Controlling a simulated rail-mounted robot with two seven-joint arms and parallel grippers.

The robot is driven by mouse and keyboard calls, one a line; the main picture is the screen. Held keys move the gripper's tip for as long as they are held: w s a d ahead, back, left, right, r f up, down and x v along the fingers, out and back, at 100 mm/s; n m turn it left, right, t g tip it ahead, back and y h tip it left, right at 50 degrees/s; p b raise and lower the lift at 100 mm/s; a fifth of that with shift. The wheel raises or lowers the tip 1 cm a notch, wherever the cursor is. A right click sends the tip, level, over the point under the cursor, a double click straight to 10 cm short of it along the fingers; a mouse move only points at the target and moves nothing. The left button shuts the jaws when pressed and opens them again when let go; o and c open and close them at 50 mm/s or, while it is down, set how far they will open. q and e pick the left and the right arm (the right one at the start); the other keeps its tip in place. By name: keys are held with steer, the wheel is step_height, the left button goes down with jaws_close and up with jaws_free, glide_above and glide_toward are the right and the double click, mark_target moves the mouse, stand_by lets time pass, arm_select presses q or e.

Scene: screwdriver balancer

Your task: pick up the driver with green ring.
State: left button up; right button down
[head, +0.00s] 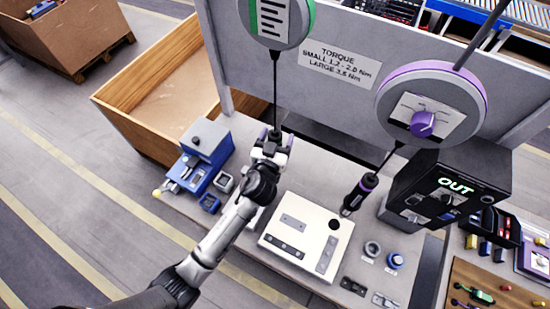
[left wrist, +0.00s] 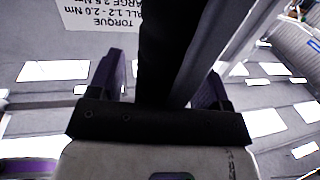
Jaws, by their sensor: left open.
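A balancer with a green rim (head: 277,18) hangs at the top of the head view. Its dark line runs straight down to my left gripper (head: 271,141). The driver on that line is mostly hidden behind the gripper in the head view, and I cannot see a green ring. In the left wrist view a dark upright shaft (left wrist: 165,45), likely this driver, stands between my two spread fingers. The left gripper is open around it; contact cannot be told. A second, black driver with a purple ring (head: 359,194) hangs from the purple-rimmed balancer (head: 432,103). My right gripper is not in view.
A white fixture plate (head: 306,237) lies on the bench. A blue device (head: 205,158) stands left of the gripper. A black box marked OUT (head: 449,184) stands at the right. A grey panel with a torque label (head: 340,69) rises behind.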

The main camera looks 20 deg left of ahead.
arm_select(q)
jaws_close()
stand_by(0.7)
steer(key=shift+r, duration=0.15)
